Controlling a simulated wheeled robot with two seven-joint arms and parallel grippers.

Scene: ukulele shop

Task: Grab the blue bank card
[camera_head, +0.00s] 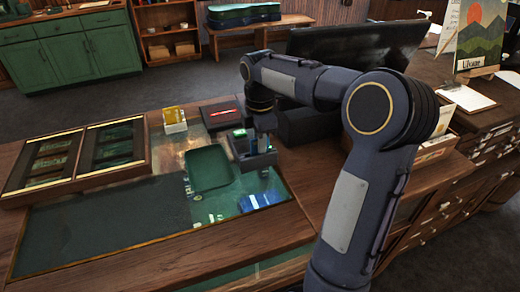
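A blue, card-like patch (264,200) with a pale mark lies at the front right of the counter's glass panel. I cannot tell whether it is the bank card on top or something under the glass. My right arm comes in from the lower right and bends over the counter. Its dark gripper (263,122) points down at or just above a small dark organizer (252,158), beyond the blue patch. The fingers blend with the dark things behind, so their opening is unclear. My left gripper is out of view.
A green tray (208,169) lies left of the organizer. A small yellowish box (175,120) and a dark case with a red pen (222,113) are behind. A black monitor (352,42) stands at the back. The dark mat (105,217) at left is bare.

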